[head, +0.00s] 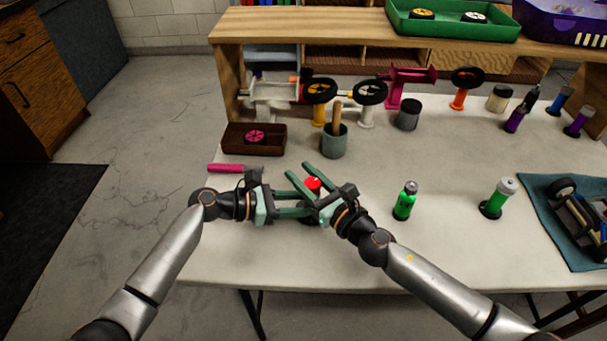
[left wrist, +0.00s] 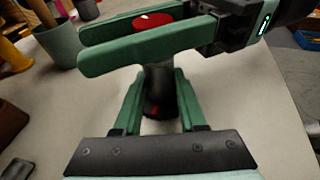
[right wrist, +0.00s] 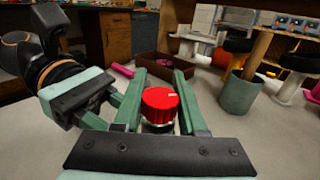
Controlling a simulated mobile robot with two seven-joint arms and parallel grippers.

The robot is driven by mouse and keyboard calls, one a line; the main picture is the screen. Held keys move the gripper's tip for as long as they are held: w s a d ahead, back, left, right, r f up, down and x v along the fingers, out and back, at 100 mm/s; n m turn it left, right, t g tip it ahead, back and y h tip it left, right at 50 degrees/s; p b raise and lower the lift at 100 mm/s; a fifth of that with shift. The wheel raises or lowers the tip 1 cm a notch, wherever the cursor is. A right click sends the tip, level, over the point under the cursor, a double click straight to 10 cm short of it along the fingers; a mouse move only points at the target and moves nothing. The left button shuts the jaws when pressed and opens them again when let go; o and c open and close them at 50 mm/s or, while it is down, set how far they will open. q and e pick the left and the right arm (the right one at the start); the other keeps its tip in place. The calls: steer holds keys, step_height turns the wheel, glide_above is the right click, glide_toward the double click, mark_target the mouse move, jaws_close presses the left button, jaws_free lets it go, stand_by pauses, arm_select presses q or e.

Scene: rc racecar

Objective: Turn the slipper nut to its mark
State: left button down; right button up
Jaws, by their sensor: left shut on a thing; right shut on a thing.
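The slipper nut is a red ribbed knob (head: 313,183) with a white line on top, upright on a dark post. In the right wrist view the nut (right wrist: 160,105) sits between my right gripper's green fingers, its line pointing to the right. My right gripper (head: 298,169) is shut on the nut from the right. My left gripper (head: 306,203) is shut on the dark post (left wrist: 158,98) below it. A small red mark (left wrist: 155,111) shows low on the post. The fingers hide part of the nut and post.
Behind are a brown tray (head: 279,142) and a grey-green cup (head: 334,146). Green bottles (head: 405,201) and (head: 497,198) stand to the right, near a blue mat (head: 540,198). Bare table lies in front.

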mark_target(313, 191)
jaws_close()
steer(key=shift+m+t+h, duration=0.3)
steer(key=shift+h, duration=0.1)
steer(key=m+t+h, duration=0.1)
steer(key=h, duration=0.1)
steer(key=m+t+h, duration=0.1)
steer(key=m+h, duration=0.1)
steer(key=shift+w+d+h, duration=0.2)
steer(key=shift+d+h, duration=0.2)
steer(key=shift+w+d+m+t+h, duration=0.15)
steer(key=shift+m+t+h, duration=0.1)
steer(key=shift+m+h, duration=0.5)
steer(key=shift+s+d+m+t+h, duration=0.15)
steer(key=shift+m+h, duration=0.35)
steer(key=shift+h, duration=0.5)
steer(key=shift+w+d+m+t+h, duration=0.1)
steer(key=shift+d+m+t+h, duration=0.15)
steer(key=shift+m+h, duration=0.5)
steer(key=o, duration=0.8)
jaws_free()
steer(key=shift+s+d, duration=0.1)
steer(key=shift+s, duration=3.65)
